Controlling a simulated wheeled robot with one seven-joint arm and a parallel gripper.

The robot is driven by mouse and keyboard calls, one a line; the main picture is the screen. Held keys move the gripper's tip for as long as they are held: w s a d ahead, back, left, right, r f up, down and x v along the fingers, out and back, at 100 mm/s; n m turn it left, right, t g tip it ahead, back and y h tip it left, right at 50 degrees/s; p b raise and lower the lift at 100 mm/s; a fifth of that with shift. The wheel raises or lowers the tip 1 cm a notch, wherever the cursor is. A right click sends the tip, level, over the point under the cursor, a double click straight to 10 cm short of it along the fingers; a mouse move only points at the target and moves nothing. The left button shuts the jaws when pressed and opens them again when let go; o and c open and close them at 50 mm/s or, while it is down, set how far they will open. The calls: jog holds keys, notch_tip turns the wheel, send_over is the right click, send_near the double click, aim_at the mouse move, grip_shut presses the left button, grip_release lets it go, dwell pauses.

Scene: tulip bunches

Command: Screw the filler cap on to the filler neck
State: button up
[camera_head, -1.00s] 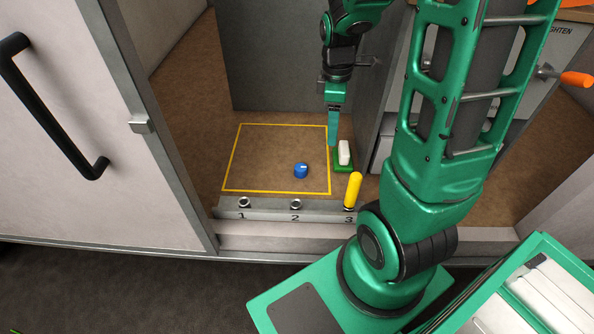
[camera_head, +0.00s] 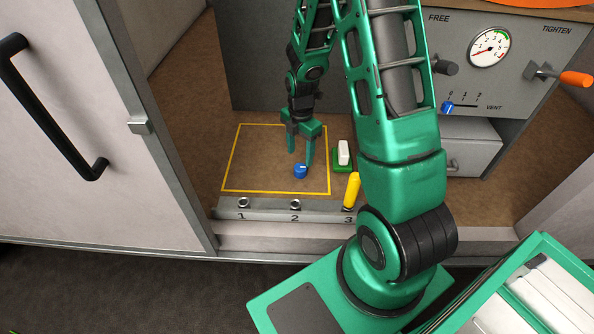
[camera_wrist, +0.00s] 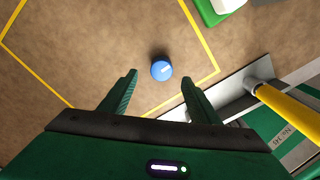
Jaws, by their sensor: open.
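The blue filler cap (camera_head: 300,171) lies on the brown floor inside the yellow outlined rectangle (camera_head: 237,154), near its front right part. In the wrist view the cap (camera_wrist: 161,70) has a small white mark and sits just beyond the fingertips, roughly between them. My gripper (camera_head: 301,164) points down above the cap, with its fingers apart; it also shows open and empty in the wrist view (camera_wrist: 159,78). Small round fittings at 1 (camera_head: 243,202) and 2 (camera_head: 295,204) stand on the grey sill; I cannot tell which is the filler neck.
A yellow handle (camera_head: 352,189) stands at number 3 on the grey sill (camera_head: 270,210). A white block on a green base (camera_head: 344,155) is right of the rectangle. A panel with a gauge (camera_head: 489,48) and an orange-tipped lever (camera_head: 576,79) is at the right. The rectangle's left part is clear.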

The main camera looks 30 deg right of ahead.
aim_at(300, 167)
jog(key=shift+f, duration=3.1)
jog(key=shift+c, duration=0.3)
jog(key=c, duration=1)
